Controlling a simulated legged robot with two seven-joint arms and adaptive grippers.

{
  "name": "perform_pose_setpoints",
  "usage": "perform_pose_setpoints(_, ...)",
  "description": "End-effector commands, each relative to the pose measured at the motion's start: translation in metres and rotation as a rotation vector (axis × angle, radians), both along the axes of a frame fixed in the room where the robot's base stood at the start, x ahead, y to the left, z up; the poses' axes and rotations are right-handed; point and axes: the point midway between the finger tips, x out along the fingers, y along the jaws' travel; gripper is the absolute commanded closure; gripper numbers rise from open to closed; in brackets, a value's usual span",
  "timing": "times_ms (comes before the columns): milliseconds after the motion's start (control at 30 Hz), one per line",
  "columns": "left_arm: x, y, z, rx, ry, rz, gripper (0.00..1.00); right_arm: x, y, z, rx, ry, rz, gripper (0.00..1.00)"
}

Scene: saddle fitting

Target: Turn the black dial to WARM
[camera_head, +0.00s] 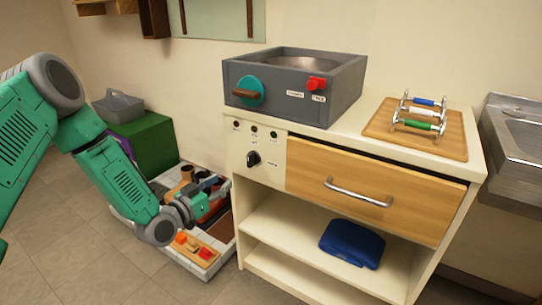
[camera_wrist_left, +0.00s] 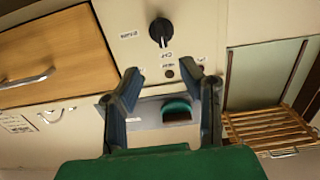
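The black dial (camera_head: 253,158) is on the cream front panel of the cabinet, left of the wooden drawer. Small labels sit above it and to its right; they are too small to read surely in the head view. The dial also shows upside down near the top of the left wrist view (camera_wrist_left: 160,31), its narrow end toward the label that looks like OFF. My left gripper (camera_head: 190,208) is left of and below the dial, apart from it. In the left wrist view its two fingers (camera_wrist_left: 172,78) are spread with nothing between them. My right gripper is not in view.
Indicator lamps (camera_head: 254,129) sit above the dial. A grey basin unit (camera_head: 290,88) with a teal knob stands on the counter. The drawer handle (camera_head: 357,192) sticks out at right. A tray of items (camera_head: 222,249) lies on the floor behind my left gripper.

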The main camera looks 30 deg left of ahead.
Motion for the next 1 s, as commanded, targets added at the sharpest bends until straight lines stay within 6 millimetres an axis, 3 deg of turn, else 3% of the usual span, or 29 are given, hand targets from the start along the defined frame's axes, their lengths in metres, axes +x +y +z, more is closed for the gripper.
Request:
perform_pose_setpoints(267, 0.026, 0.005, 0.007, 0.013, -0.044, 0.008, 0.66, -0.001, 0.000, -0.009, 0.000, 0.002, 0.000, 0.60)
perform_pose_setpoints(700, 0.115, 0.001, 0.002, 0.007, -0.039, 0.009, 0.66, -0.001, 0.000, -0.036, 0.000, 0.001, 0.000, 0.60)
perform_pose_setpoints(1000, 0.140, -0.003, 0.005, 0.008, -0.037, 0.009, 0.66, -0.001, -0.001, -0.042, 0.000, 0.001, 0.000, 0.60)
